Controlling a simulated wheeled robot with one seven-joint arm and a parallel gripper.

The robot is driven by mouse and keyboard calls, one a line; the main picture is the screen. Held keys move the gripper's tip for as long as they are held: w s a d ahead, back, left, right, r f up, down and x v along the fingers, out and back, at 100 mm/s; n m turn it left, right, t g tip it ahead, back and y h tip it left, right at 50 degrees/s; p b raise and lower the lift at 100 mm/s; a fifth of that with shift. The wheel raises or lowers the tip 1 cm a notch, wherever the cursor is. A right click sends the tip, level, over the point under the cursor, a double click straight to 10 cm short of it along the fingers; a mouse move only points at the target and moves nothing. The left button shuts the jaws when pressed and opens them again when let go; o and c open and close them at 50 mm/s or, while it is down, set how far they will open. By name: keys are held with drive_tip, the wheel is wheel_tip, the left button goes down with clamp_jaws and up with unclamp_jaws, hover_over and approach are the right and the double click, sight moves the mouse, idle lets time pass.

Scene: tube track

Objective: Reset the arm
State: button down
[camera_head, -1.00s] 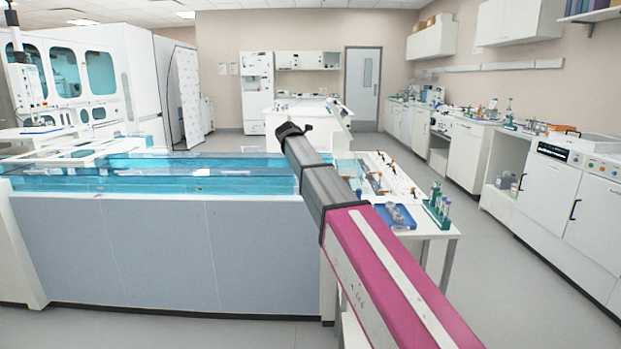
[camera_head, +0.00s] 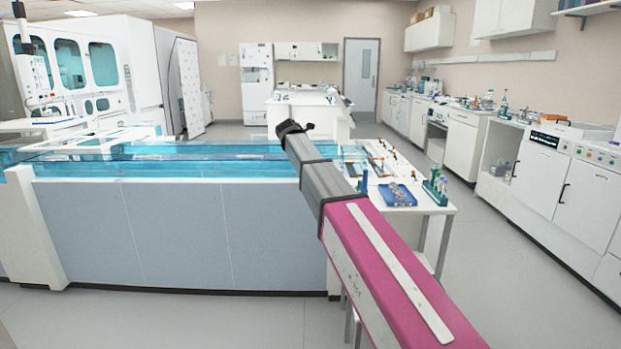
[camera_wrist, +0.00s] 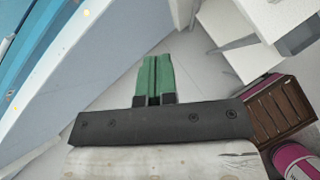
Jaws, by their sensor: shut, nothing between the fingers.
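My arm (camera_head: 375,255), with a pink link and a grey link, reaches forward from the lower right in the head view. My gripper does not show clearly there. In the wrist view my gripper (camera_wrist: 154,62) has two green fingers pressed together, with nothing between them. It is over bare grey floor, between the pale panel at left and white furniture at upper right.
A long counter (camera_head: 180,235) with a blue glass top stands ahead and left. A white table (camera_head: 425,209) at its right end holds a blue tray (camera_head: 397,195) and a green tube rack (camera_head: 435,188). Cabinets (camera_head: 540,180) line the right wall. Floor between is clear.

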drive_tip(key=s+d+f+m+g+y, duration=0.1)
drive_tip(key=s+d+f+m, duration=0.45)
drive_tip(key=f, duration=0.35)
drive_tip(key=s+d+f+m+g, duration=0.2)
drive_tip(key=s+d+f+m, duration=0.2)
drive_tip(key=s+f, duration=0.3)
drive_tip(key=s+d+f+m+g+y, duration=0.1)
drive_tip(key=s+d+f+m, duration=0.4)
drive_tip(key=f, duration=0.5)
drive_tip(key=s+d+f+m+g+y, duration=0.1)
drive_tip(key=s+d+f+m, duration=0.2)
drive_tip(key=s+f+m, duration=0.3)
drive_tip(key=s+d+f+m+g, duration=0.2)
drive_tip(key=s+d+f+m, duration=0.2)
drive_tip(key=s, duration=1)
wheel_tip(320, 180, down, 3)
drive_tip(key=m, duration=0.5)
drive_tip(key=shift+s+d+f+y, duration=0.15)
drive_tip(key=shift+s+f+y, duration=0.05)
drive_tip(key=shift+s+y, duration=0.2)
